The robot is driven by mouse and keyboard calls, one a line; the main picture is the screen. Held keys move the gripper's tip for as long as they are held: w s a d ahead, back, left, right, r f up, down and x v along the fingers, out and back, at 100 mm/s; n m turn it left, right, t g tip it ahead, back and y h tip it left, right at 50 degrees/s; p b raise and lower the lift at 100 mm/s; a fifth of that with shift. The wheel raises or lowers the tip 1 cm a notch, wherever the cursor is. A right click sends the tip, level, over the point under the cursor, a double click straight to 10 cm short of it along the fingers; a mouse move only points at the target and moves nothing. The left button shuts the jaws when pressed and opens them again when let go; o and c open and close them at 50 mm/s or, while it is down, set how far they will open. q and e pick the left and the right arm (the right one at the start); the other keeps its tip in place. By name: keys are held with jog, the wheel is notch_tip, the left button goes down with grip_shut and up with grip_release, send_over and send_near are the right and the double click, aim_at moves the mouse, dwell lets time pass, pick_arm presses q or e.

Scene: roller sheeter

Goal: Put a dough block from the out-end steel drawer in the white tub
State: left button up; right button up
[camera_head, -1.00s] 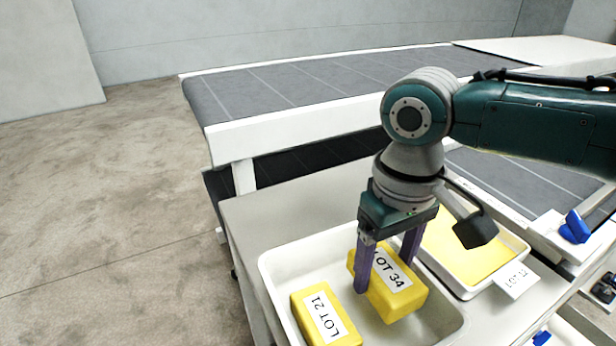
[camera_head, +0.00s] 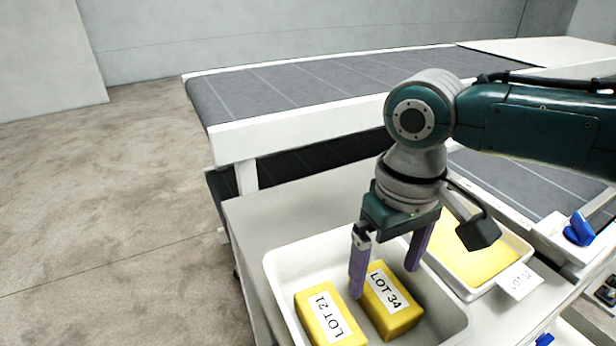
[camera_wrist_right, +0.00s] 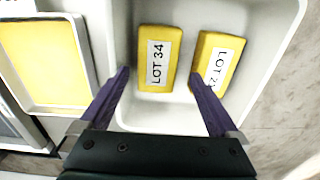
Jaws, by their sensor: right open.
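The white tub (camera_head: 288,262) stands on a pale bench. A yellow dough block labelled LOT 34 (camera_head: 392,312) lies flat inside it, to the right of a yellow block labelled LOT 21 (camera_head: 330,318). Both blocks also show in the right wrist view, LOT 34 (camera_wrist_right: 158,82) and LOT 21 (camera_wrist_right: 218,68). My right gripper (camera_head: 388,272) is open and empty above the tub, with its purple fingers apart on either side of LOT 34 and above it. The out-end steel drawer cannot be made out. My left gripper is not in view.
A shallow white tray (camera_head: 462,285) holding a flat yellow sheet sits right of the tub, with a label on its front. The sheeter's grey belt (camera_head: 300,90) runs behind. Blue handles (camera_head: 578,230) are at the right. The floor at left is clear.

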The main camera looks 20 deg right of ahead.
notch_tip(320, 180, up, 10)
dwell(0.4)
dwell(0.3)
